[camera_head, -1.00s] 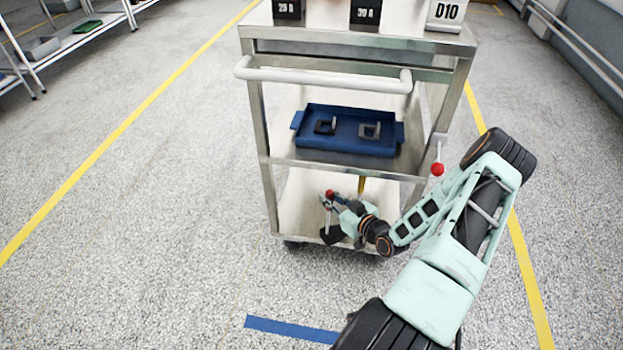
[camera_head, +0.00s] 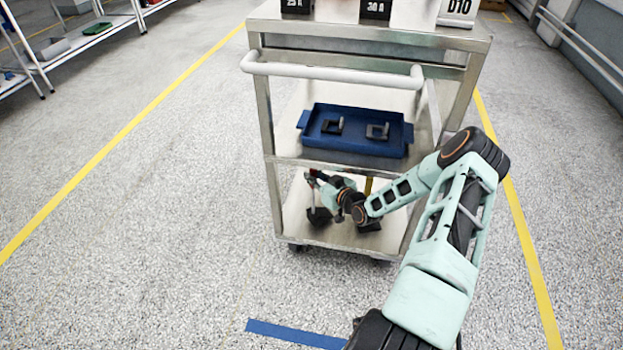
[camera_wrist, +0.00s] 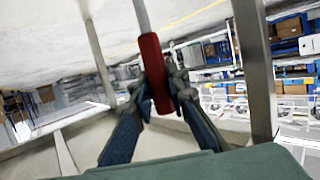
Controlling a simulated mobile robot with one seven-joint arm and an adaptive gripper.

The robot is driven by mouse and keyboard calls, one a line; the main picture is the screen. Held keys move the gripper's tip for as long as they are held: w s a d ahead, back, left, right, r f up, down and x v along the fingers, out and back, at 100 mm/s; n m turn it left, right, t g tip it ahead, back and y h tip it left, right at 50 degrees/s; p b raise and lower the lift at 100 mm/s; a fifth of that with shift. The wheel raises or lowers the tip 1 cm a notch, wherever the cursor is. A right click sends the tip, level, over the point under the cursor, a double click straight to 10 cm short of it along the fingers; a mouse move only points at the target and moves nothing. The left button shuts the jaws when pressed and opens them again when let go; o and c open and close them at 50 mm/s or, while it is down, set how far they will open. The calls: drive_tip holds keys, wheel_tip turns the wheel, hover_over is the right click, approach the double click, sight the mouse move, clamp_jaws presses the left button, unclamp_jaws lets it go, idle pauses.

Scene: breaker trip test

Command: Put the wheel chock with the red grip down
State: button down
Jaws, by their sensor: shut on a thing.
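The black wheel chock (camera_head: 319,216) is inside the cart's bottom shelf space, at the left. A thin pale rod rises from it to the red grip (camera_wrist: 153,74). My gripper (camera_head: 321,182) is shut on the red grip, with a finger on either side of it in the wrist view. The chock body is out of sight in the wrist view. I cannot tell whether its underside touches the bottom shelf (camera_head: 335,236).
A dark object (camera_head: 368,224) and a yellow upright piece (camera_head: 368,187) are right of the chock, partly behind my arm. The middle shelf above holds a blue tray (camera_head: 352,147) with two dark parts. Cart posts (camera_head: 274,190) flank the opening. Open floor lies left.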

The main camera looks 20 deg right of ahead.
drive_tip(key=shift+w+a+r, duration=0.15)
drive_tip(key=shift+w+r, duration=0.05)
drive_tip(key=shift+w, duration=0.55)
drive_tip(key=shift+f+b, duration=0.5)
drive_tip(key=shift+f, duration=0.4)
drive_tip(key=c, duration=1.9)
unclamp_jaws()
drive_tip(key=shift+s+f, duration=0.1)
drive_tip(key=shift+s, duration=0.05)
drive_tip(key=shift+s+r, duration=0.15)
drive_tip(key=shift+r, duration=0.1)
drive_tip(key=p+v, duration=0.3)
drive_tip(key=v, duration=0.8)
drive_tip(key=shift+s, duration=0.35)
